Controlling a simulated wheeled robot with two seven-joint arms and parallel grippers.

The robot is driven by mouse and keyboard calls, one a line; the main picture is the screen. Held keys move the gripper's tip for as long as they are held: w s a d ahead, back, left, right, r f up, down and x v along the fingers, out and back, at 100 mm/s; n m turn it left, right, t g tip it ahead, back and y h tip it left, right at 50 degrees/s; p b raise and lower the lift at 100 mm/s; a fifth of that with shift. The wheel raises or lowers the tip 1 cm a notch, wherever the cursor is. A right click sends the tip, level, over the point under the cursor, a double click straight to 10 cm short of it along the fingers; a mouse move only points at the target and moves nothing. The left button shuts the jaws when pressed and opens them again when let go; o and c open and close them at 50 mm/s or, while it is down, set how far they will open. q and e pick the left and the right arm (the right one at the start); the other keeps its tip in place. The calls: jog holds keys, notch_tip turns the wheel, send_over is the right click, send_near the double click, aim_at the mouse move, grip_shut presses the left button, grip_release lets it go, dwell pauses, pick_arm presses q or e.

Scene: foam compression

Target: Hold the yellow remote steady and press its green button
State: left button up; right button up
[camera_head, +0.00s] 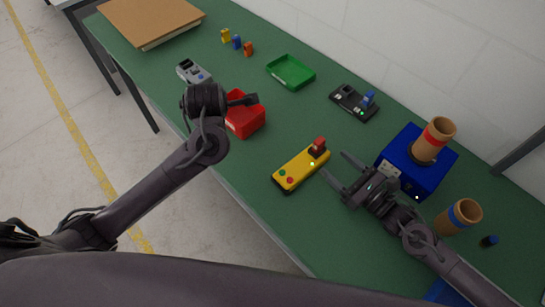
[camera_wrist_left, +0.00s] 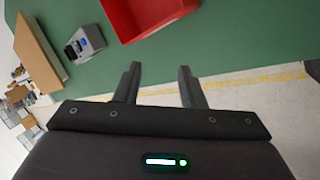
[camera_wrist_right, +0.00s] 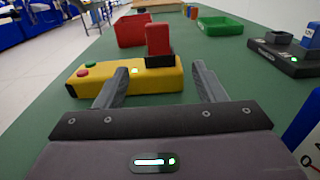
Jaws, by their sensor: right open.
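The yellow remote (camera_head: 300,171) lies on the green table with a green button (camera_head: 282,172) and a red button (camera_head: 290,180) near its left end. In the right wrist view the remote (camera_wrist_right: 150,78) lies ahead of the open fingers (camera_wrist_right: 160,70). My left gripper (camera_wrist_left: 159,70) is open and empty, near the table's front edge beside the red bin (camera_head: 245,117).
A blue box (camera_head: 413,176) with a cardboard tube stands right of my right gripper; another tube (camera_head: 457,217) stands nearer. A black device (camera_head: 354,103), a green tray (camera_head: 291,71), a grey device (camera_head: 193,72) and a brown board (camera_head: 150,20) lie farther back. Table between remote and green tray is clear.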

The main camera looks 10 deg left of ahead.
aim_at(322, 152)
jog(key=shift+w+a, duration=0.1)
jog(key=shift+a, duration=0.05)
jog(key=x, duration=0.7)
jog(key=shift+w+a, duration=0.2)
jog(key=shift+a, duration=0.05)
pick_arm(q)
jog(key=s+d+n+g+h, duration=0.1)
jog(key=s+d+n+h, duration=0.1)
jog(key=s+d, duration=0.3)
jog(key=s+d+r+n+g+h, duration=0.1)
jog(key=s+d+n, duration=0.4)
jog(key=d, duration=0.6)
jog(key=shift+r+h, duration=0.15)
jog(key=shift+h, duration=0.55)
pick_arm(e)
jog(key=c, duration=1.2)
pick_arm(q)
grip_shut()
pick_arm(e)
jog(key=shift+c, duration=0.2)
